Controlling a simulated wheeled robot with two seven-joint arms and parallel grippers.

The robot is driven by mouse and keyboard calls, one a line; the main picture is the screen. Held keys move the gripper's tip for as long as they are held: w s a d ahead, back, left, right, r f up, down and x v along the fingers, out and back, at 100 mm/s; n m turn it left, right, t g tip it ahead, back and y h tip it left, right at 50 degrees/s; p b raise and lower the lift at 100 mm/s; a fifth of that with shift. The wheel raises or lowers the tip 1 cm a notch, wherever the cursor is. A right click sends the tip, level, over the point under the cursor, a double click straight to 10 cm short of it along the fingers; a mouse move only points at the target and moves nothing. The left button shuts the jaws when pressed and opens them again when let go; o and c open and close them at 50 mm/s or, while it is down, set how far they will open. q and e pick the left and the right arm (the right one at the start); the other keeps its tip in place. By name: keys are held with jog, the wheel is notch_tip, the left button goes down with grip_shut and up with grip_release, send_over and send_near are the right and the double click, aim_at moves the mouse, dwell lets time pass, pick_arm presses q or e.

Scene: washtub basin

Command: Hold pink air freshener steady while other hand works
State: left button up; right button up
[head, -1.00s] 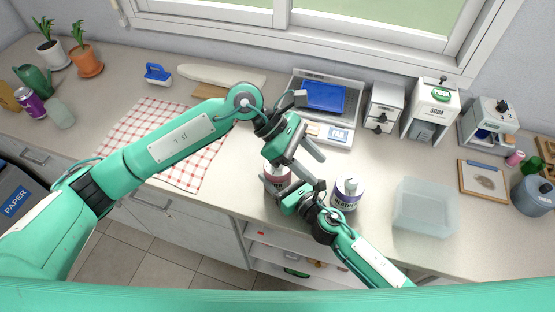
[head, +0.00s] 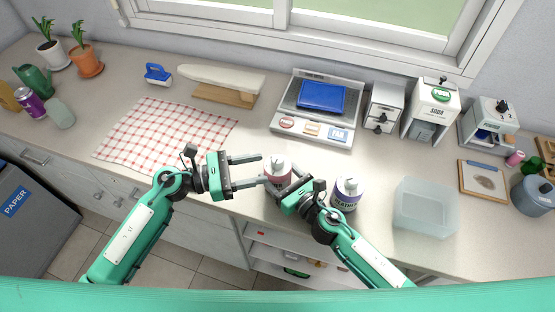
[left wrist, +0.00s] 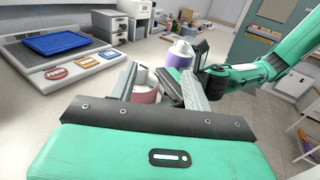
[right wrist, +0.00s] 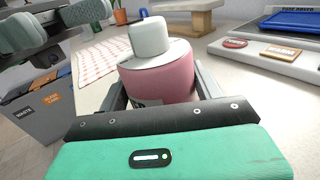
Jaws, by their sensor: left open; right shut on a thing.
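The pink air freshener (head: 277,178) stands upright on the counter near its front edge. It has a pink body and a white cap. My right gripper (head: 281,191) is shut on it, and the right wrist view shows the pink body (right wrist: 165,82) between the fingers. My left gripper (head: 262,171) is open, its fingers pointing right toward the air freshener from the left side. In the left wrist view the pink body (left wrist: 145,94) shows between the open left fingers; I cannot tell whether they touch it.
A white and purple bottle (head: 346,193) stands just right of my right gripper. A clear bin (head: 425,207) is further right. A scale-like station with a blue tray (head: 322,95) is behind. A checkered cloth (head: 160,135) lies left. Counter between cloth and station is clear.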

aim_at(272, 163)
pick_arm(q)
jog(key=a+f+n+t, duration=0.2)
jog(key=a+f+t, duration=0.1)
jog(key=a, duration=0.2)
jog(key=shift+y, duration=0.4)
jog(key=x, duration=1.1)
jog(key=shift+d+r, duration=0.1)
jog(key=shift+d, duration=0.3)
jog(key=c, duration=1)
